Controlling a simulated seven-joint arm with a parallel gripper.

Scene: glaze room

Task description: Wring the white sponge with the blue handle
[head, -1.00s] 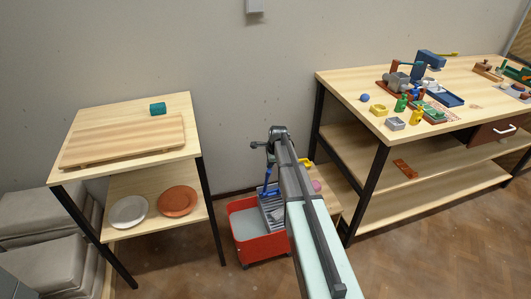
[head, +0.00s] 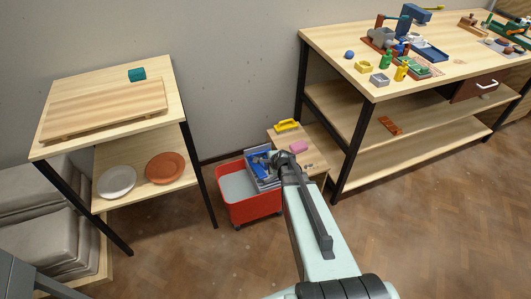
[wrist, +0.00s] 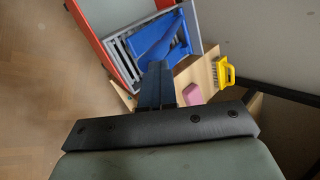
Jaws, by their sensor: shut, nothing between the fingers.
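A red tub (head: 235,208) with pale grey liquid stands on the floor; it also shows in the wrist view (wrist: 92,22). A grey slatted rack (head: 251,158) sits at its right side. Blue parts (wrist: 160,42) lie over the rack in the wrist view, and a blue bit shows in the head view (head: 262,168). I cannot tell whether they are the sponge's handle or part of the rack; no white sponge face shows. My gripper (head: 277,158) is shut and empty beside the rack's right side. Its fingers (wrist: 157,72) overlap the blue parts' near end in the wrist view; contact is unclear.
A low wooden stand (head: 314,158) right of the tub holds a yellow-handled tool (head: 287,125) and a pink block (head: 299,146). A wooden table (head: 75,115) is at left, a cluttered workbench (head: 345,75) at right. Floor in front is open.

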